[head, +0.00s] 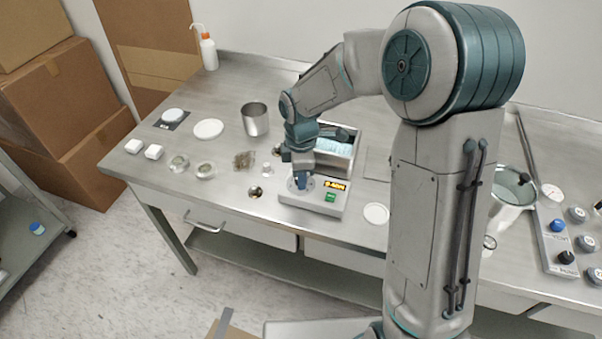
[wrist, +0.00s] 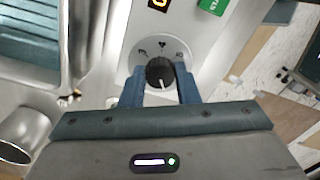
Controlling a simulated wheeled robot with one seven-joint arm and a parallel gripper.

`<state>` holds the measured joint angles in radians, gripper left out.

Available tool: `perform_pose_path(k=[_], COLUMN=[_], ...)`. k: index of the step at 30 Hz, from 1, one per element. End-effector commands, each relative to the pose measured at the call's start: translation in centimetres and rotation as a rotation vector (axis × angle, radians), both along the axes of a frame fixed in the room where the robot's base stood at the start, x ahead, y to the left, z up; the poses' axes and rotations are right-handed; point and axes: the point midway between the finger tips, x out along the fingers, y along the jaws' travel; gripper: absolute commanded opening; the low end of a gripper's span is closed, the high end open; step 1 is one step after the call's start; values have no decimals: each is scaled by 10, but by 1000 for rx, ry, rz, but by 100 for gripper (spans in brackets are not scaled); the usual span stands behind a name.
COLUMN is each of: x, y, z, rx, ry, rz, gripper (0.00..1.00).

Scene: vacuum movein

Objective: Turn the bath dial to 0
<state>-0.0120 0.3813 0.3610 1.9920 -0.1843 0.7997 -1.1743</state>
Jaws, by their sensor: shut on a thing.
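The bath dial (wrist: 160,72) is a small black round knob on a grey disc with printed marks, on the sloping front panel of the bath (head: 314,201). Its white pointer line faces the bottom of the wrist view. My gripper (wrist: 161,80) has its two blue fingers on either side of the knob and is shut on it. In the head view my gripper (head: 302,183) reaches down to the left part of the panel and hides most of the dial. An orange display (head: 335,185) and a green button (head: 331,197) are right of it.
A steel cup (head: 255,119), glass dishes (head: 179,163) and a white round dish (head: 208,129) stand left of the bath. A white disc (head: 376,213) lies to its right. A panel with several knobs (head: 556,245) and a steel pot (head: 513,190) are at far right.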

Motion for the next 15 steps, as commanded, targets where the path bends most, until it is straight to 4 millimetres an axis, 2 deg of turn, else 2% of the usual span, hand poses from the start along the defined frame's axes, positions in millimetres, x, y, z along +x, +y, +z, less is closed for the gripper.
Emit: perform_pose_path(k=[2,3,4,5,15], x=[2,2,1,1,1], y=[1,1,1,1,0], z=[2,2,2,2,5], rx=[3,3,2,2,1], ry=[-7,-7,-6,-6,-4], rz=[2,2,2,1,-1], gripper=[6,40,48,50,50])
